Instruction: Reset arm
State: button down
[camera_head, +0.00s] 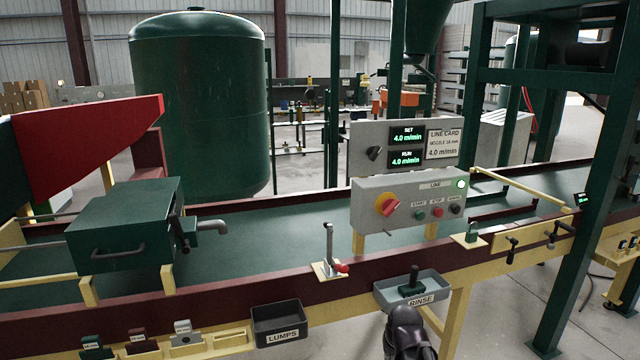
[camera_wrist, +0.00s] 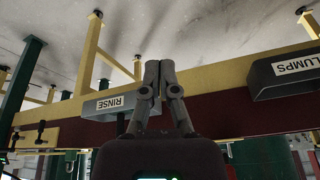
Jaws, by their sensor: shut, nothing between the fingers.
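My gripper shows in the wrist view (camera_wrist: 152,75) with its two fingers together and nothing between them. The wrist picture is upside down, with the floor at the top. In the head view the dark end of my arm (camera_head: 406,335) is at the bottom, just in front of and below the RINSE tray (camera_head: 437,290). The fingertips are hard to make out there. The RINSE tray also shows beside the fingers in the wrist view (camera_wrist: 103,106). A dark tool with an upright handle (camera_head: 412,282) stands in the tray.
The LUMPS bin (camera_head: 283,334) hangs on the conveyor's front rail (camera_head: 230,308), left of the RINSE tray. A control panel (camera_head: 408,200) with a lit green lamp stands above the belt (camera_head: 300,225). A green box (camera_head: 124,222) sits at left. A green post (camera_head: 590,180) stands at right.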

jog(key=s+a+g, duration=0.1)
jog(key=s+g, duration=0.2)
jog(key=s, duration=0.6)
jog(key=shift+s+g, duration=0.15)
jog(key=shift+g, duration=0.25)
